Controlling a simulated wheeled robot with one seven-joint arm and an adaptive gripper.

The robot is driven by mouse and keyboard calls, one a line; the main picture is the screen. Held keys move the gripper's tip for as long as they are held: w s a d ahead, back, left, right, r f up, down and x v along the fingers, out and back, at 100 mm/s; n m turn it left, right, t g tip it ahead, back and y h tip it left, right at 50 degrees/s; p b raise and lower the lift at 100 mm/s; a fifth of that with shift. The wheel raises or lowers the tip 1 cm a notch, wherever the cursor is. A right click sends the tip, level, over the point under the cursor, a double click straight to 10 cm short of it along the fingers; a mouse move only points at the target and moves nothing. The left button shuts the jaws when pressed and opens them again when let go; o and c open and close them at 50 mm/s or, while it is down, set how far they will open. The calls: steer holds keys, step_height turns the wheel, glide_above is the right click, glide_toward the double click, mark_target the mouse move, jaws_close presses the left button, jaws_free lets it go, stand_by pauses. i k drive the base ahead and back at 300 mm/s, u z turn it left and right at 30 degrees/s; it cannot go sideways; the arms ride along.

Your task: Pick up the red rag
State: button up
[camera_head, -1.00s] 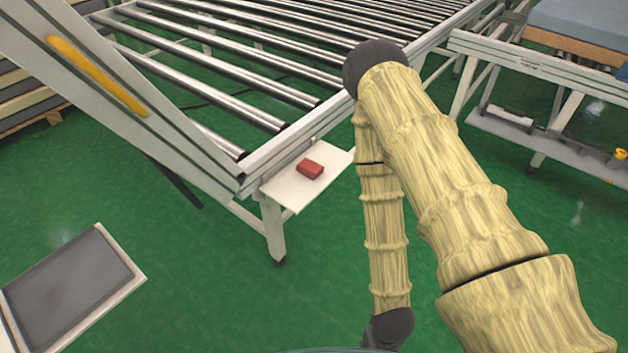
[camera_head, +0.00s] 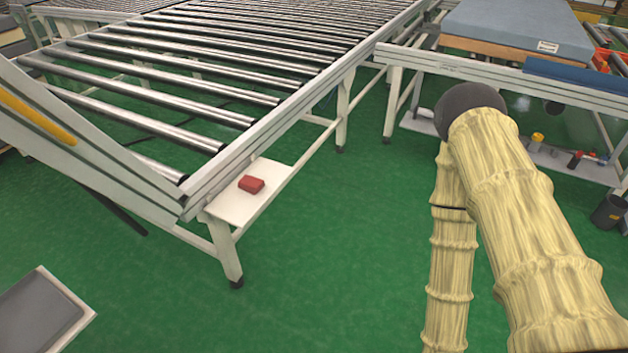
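The red rag (camera_head: 251,184) is a small folded red block. It lies on a white shelf (camera_head: 236,208) fixed to the near corner of the roller conveyor. Nothing touches it. My arm, in a pale yellow sleeve, is folded at the right of the view, well apart from the rag. My gripper is out of the picture.
The roller conveyor (camera_head: 200,85) fills the upper left, with its frame legs on the green floor. A blue mattress (camera_head: 515,28) lies on a second conveyor at the upper right. A grey panel (camera_head: 38,312) stands at the lower left. The floor (camera_head: 335,255) before the shelf is clear.

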mark_target(253, 186)
steer(key=z, duration=1.4)
steer(key=i, duration=1.85)
steer(key=u, duration=3.45)
